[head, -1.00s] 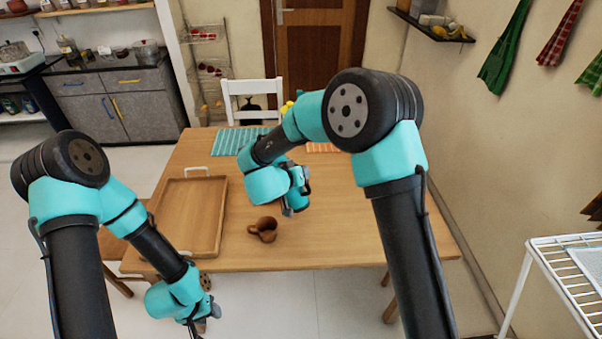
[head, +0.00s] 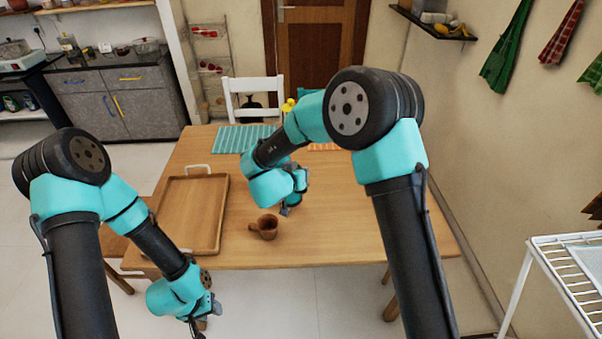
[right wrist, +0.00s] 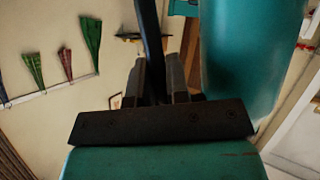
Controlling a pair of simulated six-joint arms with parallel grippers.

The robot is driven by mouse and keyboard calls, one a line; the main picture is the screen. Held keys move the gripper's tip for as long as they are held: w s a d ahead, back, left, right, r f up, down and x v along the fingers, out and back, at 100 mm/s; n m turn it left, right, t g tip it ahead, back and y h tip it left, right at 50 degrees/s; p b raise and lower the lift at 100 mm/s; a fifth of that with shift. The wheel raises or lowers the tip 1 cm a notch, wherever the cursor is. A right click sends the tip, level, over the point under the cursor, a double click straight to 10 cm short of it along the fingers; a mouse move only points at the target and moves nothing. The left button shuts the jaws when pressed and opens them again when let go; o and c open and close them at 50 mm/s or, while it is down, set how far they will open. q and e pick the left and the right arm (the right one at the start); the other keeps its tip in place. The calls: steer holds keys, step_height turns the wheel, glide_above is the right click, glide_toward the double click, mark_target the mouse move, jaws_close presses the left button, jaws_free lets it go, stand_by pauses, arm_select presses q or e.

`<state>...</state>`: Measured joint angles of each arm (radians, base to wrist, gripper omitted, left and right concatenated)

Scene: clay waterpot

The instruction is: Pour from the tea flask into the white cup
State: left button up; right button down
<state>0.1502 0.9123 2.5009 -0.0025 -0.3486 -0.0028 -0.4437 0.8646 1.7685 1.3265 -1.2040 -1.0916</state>
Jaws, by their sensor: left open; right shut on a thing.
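The tea flask, a small brown clay pot (head: 266,228) with a stub on its left side, is near the table's front edge and looks upright. I cannot tell if its base touches the wood. My right gripper (head: 286,210) is at its right side; in the right wrist view the fingers (right wrist: 158,78) are shut on a thin dark part (right wrist: 151,40), with the flask's body not clearly seen there. My left gripper (head: 203,318) is open and empty, low at the front left, off the table. No white cup is seen in either view.
A wooden tray (head: 222,205) with white handles lies on the left of the table (head: 345,240). A teal striped mat (head: 245,139) and an orange mat (head: 322,147) lie at the back. A white chair (head: 230,100) stands behind. The table's right front is clear.

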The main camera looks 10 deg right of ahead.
steer(key=shift+r, duration=0.1)
steer(key=shift+m+t+y, duration=0.3)
steer(key=shift+m+t, duration=0.2)
steer(key=shift+m, duration=0.3)
steer(key=shift+w+a+r, duration=0.1)
steer(key=shift+a+r, duration=0.05)
steer(key=shift+r, duration=0.55)
steer(key=shift+w+a+r, duration=0.1)
steer(key=shift+w+r, duration=0.05)
steer(key=shift+r, duration=0.55)
steer(key=shift+w+a+r, duration=0.1)
steer(key=shift+a+r, duration=0.05)
steer(key=shift+r, duration=0.65)
steer(key=shift+r, duration=2.4)
